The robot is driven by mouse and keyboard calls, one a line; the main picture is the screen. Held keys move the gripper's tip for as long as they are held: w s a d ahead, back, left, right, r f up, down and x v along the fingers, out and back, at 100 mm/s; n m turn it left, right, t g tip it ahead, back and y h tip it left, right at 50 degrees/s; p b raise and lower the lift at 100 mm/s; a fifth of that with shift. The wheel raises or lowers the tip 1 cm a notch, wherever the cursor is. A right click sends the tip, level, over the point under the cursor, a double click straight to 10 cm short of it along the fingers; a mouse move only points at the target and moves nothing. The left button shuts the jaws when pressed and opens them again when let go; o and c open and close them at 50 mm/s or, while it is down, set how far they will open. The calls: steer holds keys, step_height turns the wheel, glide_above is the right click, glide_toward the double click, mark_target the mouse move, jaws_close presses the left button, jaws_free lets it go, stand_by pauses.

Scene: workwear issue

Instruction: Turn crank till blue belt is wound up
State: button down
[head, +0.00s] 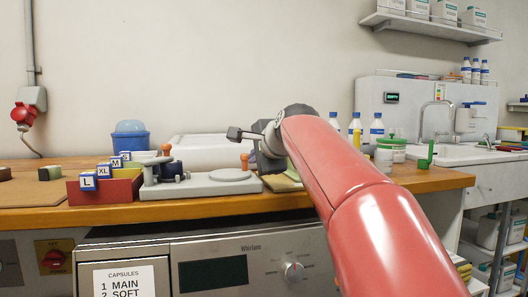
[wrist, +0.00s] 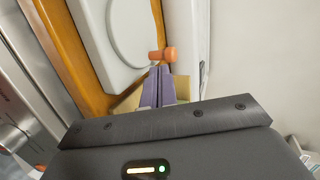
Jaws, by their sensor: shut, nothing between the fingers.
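A grey winding device (head: 205,185) lies on the wooden bench, and its flat plate (wrist: 122,30) with a round outline fills the upper wrist view. An orange crank knob (head: 244,160) stands at its right end; it also shows in the wrist view (wrist: 166,54). A second orange knob (head: 166,148) stands at the left end beside a dark roll (head: 172,168). I cannot tell whether that roll is the blue belt. My gripper (wrist: 159,70) is shut and empty, its tips close beside the right knob; contact cannot be told. In the head view my arm partly hides it.
A blue-lidded tub (head: 130,135) is behind. Bottles (head: 376,128) and a green-handled thing (head: 427,155) stand to the right. A washer (head: 245,265) is below the bench.

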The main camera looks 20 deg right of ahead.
mark_target(246, 159)
steer(key=shift+w+a+f, duration=0.1)
steer(key=shift+w+a, duration=0.05)
steer(key=shift+w, duration=0.65)
steer(key=shift+w+a, duration=0.15)
steer(key=shift+w, duration=0.6)
steer(key=shift+w+d+n+y+p, duration=0.25)
steer(key=shift+w+n+y+p, duration=0.05)
steer(key=shift+n+y+p, duration=0.45)
